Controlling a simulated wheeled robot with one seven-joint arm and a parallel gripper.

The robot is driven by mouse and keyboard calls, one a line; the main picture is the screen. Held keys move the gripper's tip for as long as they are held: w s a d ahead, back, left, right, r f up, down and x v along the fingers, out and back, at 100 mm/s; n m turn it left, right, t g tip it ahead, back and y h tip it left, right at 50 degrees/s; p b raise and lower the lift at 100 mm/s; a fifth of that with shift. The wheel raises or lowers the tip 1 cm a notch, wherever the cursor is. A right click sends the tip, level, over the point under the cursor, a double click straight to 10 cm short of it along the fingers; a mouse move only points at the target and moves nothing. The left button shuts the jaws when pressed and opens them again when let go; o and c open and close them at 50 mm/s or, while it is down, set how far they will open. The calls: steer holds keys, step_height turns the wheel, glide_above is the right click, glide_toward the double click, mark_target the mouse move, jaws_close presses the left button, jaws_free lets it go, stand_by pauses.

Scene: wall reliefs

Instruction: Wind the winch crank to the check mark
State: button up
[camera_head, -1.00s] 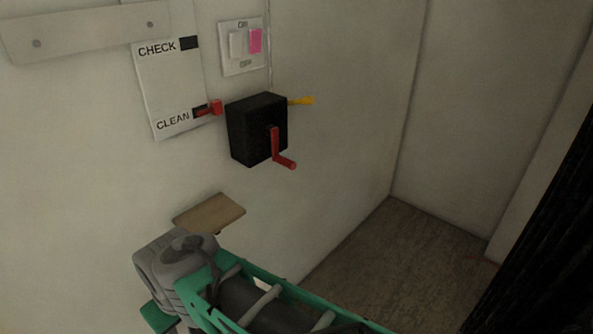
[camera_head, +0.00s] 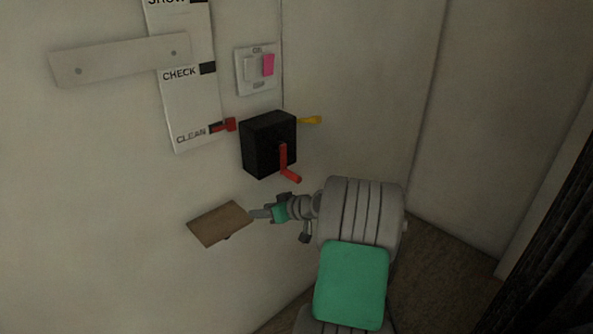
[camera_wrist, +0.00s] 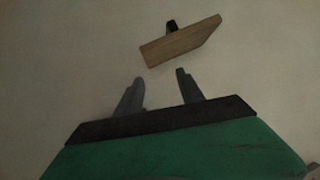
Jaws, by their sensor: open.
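The winch is a black box (camera_head: 267,145) on the wall with a red crank (camera_head: 284,160) on its front, its handle pointing down and outward. A white scale board (camera_head: 187,105) hangs to its left, with the marks CHECK (camera_head: 180,74) and CLEAN (camera_head: 191,137). A red pointer (camera_head: 231,124) sits level with CLEAN. My gripper (camera_head: 262,214) is below the winch, beside the wooden shelf's right end. In the wrist view my gripper (camera_wrist: 158,88) is open and empty, its fingers pointing toward the shelf. The crank is not in the wrist view.
A small wooden shelf (camera_head: 218,224) juts from the wall; it also shows in the wrist view (camera_wrist: 182,42). A yellow lever (camera_head: 310,120) sticks out right of the box. A switch plate (camera_head: 256,68) with a pink rocker is above. A wall corner closes the right.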

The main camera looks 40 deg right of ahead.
mark_target(299, 180)
steer(key=s+d+r+m+t+h+p, duration=0.1)
steer(key=s+d+r+t, duration=0.15)
steer(key=d, duration=0.45)
steer(key=s+d+r+t+h, duration=0.1)
steer(key=s+d+t+h, duration=0.2)
steer(key=d, duration=0.5)
steer(key=shift+t+y, duration=0.35)
steer(key=shift+y, duration=0.35)
steer(key=w, duration=0.2)
steer(key=w+p, duration=0.1)
steer(key=w, duration=0.1)
steer(key=w+p, duration=0.1)
steer(key=w, duration=0.2)
steer(key=shift+a+r, duration=0.2)
steer(key=shift+r, duration=0.05)
steer(key=shift+w+f, duration=0.1)
steer(key=shift+w, duration=0.15)
steer(key=shift+c, duration=0.3)
jaws_close()
